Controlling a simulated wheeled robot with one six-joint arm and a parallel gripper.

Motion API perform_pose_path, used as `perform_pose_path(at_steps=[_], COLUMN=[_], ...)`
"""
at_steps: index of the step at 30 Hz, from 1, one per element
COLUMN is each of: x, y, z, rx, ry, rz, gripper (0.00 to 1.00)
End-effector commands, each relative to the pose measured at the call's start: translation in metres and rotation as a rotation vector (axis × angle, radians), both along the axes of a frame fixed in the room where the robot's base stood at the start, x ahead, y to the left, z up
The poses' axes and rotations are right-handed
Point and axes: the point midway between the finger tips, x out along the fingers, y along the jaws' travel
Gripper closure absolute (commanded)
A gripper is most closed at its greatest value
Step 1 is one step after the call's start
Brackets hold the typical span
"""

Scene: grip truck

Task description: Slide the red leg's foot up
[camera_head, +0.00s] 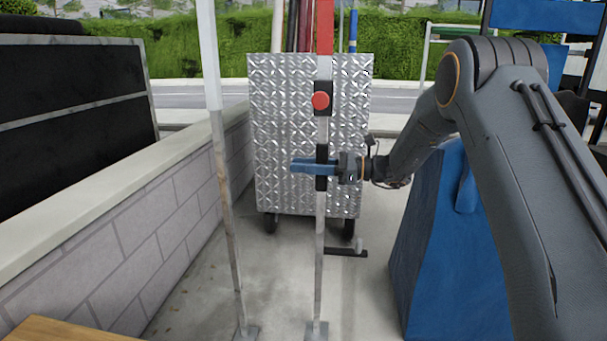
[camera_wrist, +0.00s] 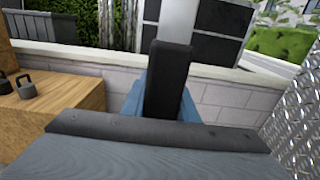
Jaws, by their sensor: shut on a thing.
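The red leg stands upright near the middle of the head view, with its red upper tube (camera_head: 324,28) at the top edge. Below it is a black clamp with a red knob (camera_head: 320,101). A silver lower tube (camera_head: 320,225) runs down to a flat foot plate (camera_head: 317,330) at the ground. A black handle (camera_head: 321,183) sits on the silver tube, below the knob. My gripper (camera_head: 305,166), with blue fingers, is shut on this handle. In the wrist view the black handle (camera_wrist: 168,75) stands between the blue fingers, and the foot plate is out of view.
A second leg (camera_head: 225,180), white above and worn metal below, stands close on the left. A diamond-plate metal cart (camera_head: 285,140) on wheels is behind. A low block wall (camera_head: 130,240) runs along the left. A blue object (camera_head: 440,260) is at right. Wood (camera_wrist: 60,110) shows in the wrist view.

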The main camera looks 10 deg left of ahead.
Motion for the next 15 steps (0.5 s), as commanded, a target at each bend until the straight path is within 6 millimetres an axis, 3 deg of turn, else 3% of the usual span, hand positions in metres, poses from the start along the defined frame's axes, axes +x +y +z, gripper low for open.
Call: perform_pose_path(at_steps=[3,13,14,15], x=[0.0003,0.0013,0.0014,0.0014], y=[-0.0005,-0.0005,-0.0005,-0.0005], z=[0.0125,0.0153,0.0155,0.0156], rx=[0.004,0.005,0.005,0.005], ry=[-0.004,-0.005,-0.006,-0.006], rz=[-0.001,-0.001,-0.001,-0.001], gripper=[1.00,1.00,0.72,0.65])
